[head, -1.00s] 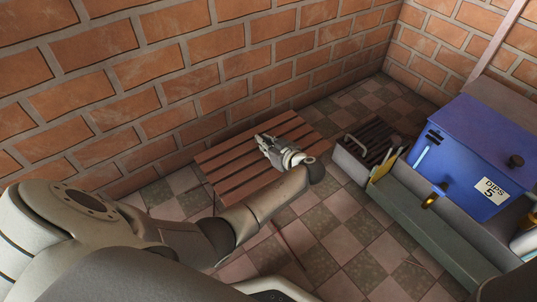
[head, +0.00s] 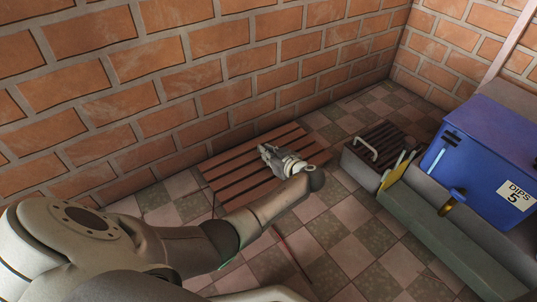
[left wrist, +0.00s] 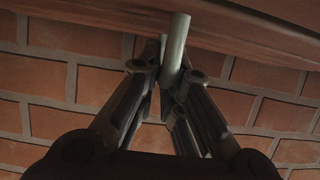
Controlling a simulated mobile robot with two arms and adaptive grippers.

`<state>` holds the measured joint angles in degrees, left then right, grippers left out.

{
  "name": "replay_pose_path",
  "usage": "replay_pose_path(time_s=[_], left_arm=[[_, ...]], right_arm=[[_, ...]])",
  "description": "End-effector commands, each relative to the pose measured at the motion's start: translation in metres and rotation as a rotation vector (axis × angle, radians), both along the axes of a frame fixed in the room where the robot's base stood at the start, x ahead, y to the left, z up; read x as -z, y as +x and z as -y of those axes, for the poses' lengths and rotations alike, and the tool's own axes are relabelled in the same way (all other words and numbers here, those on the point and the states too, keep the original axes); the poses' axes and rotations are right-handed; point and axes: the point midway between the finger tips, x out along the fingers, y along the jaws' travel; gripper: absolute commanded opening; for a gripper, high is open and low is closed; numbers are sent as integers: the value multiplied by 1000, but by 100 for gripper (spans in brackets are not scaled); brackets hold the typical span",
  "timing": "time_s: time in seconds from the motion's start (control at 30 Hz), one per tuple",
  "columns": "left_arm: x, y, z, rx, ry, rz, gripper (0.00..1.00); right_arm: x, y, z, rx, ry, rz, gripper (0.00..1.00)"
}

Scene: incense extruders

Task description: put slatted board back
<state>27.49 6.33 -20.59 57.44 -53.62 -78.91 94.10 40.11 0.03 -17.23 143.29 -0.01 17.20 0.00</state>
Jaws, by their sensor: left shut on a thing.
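The reddish-brown slatted board (head: 236,156) lies roughly flat in the head view, near the brick wall at middle left. I cannot tell whether it rests on the floor or is slightly raised. My left gripper (head: 265,152) is over its middle. In the left wrist view, the gripper (left wrist: 164,70) is shut on a pale grey bar (left wrist: 177,48), which looks like a handle on the board. Brown wood (left wrist: 255,35) crosses the top of that view. The bar's far end is hidden. My right gripper is not in view.
A grey box (head: 358,172) with a dark slatted top and pale handle (head: 366,148) stands right of the board. A blue bin (head: 480,155) marked DIPS 5 and a long green-grey trough (head: 430,235) are farther right.

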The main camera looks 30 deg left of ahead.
Motion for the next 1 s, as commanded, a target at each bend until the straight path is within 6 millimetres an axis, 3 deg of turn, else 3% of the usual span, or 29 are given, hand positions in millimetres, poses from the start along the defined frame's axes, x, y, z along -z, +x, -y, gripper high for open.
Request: replay_pose_path(time_s=[0.37,0.4,0.57,1.0], left_arm=[[-2,2,0,1,5,7,0],[2,0,0,1,-1,1,12],[2,0,0,1,-1,1,30],[-2,1,-3,1,-1,1,30]], right_arm=[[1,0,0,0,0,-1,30],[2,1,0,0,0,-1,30],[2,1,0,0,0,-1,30],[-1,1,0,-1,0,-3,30]])
